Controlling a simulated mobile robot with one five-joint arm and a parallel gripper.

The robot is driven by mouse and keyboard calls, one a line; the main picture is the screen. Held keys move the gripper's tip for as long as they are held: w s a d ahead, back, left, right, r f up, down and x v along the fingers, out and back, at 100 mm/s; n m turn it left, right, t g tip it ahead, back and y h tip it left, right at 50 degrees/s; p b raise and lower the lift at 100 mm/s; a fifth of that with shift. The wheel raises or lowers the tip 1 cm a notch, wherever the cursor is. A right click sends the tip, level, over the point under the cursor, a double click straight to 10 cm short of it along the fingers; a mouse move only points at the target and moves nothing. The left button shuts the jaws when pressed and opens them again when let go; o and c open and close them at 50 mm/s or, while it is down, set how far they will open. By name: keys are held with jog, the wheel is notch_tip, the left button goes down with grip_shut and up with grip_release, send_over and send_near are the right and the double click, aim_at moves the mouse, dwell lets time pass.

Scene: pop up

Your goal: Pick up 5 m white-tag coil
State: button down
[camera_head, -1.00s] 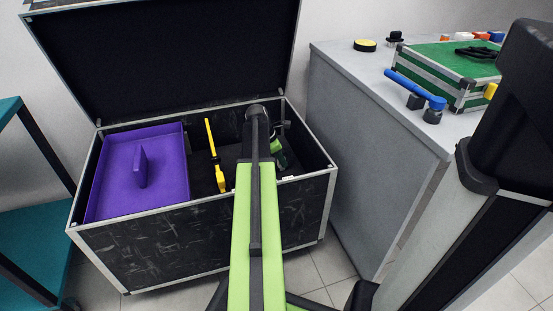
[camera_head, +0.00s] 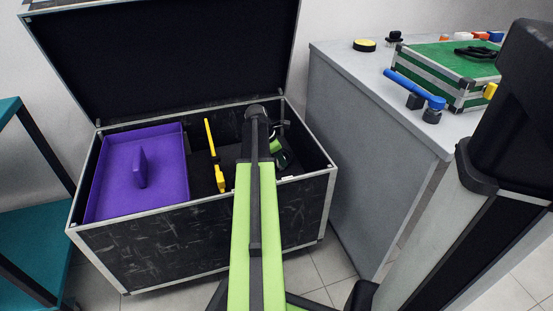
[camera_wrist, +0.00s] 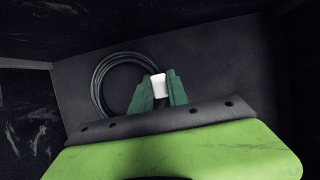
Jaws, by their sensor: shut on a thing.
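The coil (camera_wrist: 97,84) is a dark cable loop with a white tag (camera_wrist: 158,86), seen in the wrist view on the dark floor of the case. My gripper (camera_wrist: 160,85) has green fingers, one on each side of the white tag, and is shut on it. The loop lies to the left of the fingers. I cannot tell whether the coil touches the case floor. In the head view my gripper (camera_head: 276,148) is inside the right part of the open black case (camera_head: 200,240), partly hidden by my arm. The coil is not visible there.
A purple tray (camera_head: 110,180) fills the case's left part. A yellow tool (camera_head: 214,155) stands beside it. The case walls and raised lid (camera_head: 165,60) surround the arm. A grey cabinet (camera_head: 365,130) stands to the right, with a green case (camera_head: 450,65) on top. A teal shelf (camera_head: 30,215) is at left.

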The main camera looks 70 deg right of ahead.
jog(key=shift+r, duration=0.1)
notch_tip(320, 180, up, 28)
jog(key=p, duration=2.8)
